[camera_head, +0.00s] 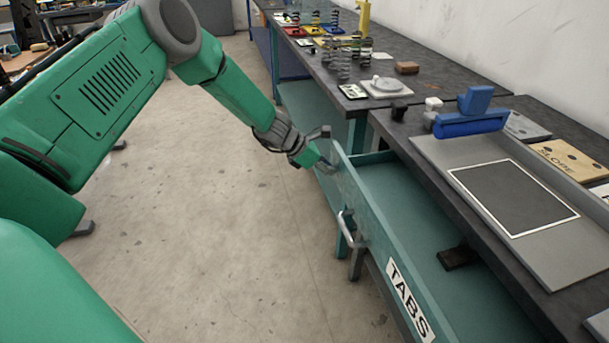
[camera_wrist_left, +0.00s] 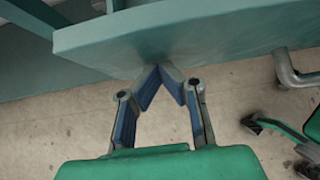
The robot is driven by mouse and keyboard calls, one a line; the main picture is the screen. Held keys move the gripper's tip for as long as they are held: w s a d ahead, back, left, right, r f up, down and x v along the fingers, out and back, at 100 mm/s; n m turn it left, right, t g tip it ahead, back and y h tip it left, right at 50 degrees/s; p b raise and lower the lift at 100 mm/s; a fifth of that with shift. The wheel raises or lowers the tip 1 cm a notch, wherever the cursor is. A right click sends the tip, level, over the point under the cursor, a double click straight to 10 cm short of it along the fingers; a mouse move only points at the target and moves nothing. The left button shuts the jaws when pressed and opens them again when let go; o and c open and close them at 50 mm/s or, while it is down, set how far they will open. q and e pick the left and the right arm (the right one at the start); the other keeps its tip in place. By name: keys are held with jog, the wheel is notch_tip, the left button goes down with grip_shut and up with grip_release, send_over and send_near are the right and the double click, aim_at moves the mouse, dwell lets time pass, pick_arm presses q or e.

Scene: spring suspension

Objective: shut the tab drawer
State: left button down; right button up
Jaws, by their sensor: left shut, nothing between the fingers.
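The tab drawer (camera_head: 375,233) is teal, labelled TABS, and stands pulled out from under the workbench. Its metal bar handle (camera_head: 351,230) is on the front panel. A small dark block (camera_head: 457,257) lies on the drawer floor. My left gripper (camera_head: 327,167) is shut and empty at the far end of the drawer front. In the left wrist view its fingertips (camera_wrist_left: 159,70) meet at the outer face of the drawer front (camera_wrist_left: 190,40); whether they touch it I cannot tell. The handle also shows in the left wrist view (camera_wrist_left: 295,73). My right gripper is not in view.
The bench top above the drawer holds a grey tray (camera_head: 430,150), a blue tool (camera_head: 470,118) and a SLOPE board (camera_head: 570,158). Several springs stand on the farther bench (camera_head: 400,88). The concrete floor (camera_head: 240,240) in front of the drawer is clear.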

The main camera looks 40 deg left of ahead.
pick_arm(q)
jog(key=w+d, duration=0.3)
jog(key=w, duration=0.1)
jog(key=w+d+b, duration=0.1)
jog(key=w+d, duration=0.3)
jog(key=shift+w+d+b, duration=0.1)
jog(key=shift+w+b, duration=0.05)
jog(key=shift+b, duration=0.15)
jog(key=shift+w+d+f, duration=0.1)
jog(key=shift+w+d, duration=0.2)
jog(key=shift+w, duration=0.25)
jog(key=shift+w+d+r, duration=0.1)
jog(key=shift+d+r, duration=0.1)
jog(key=shift+d, duration=0.05)
jog(key=shift+w+d, duration=0.1)
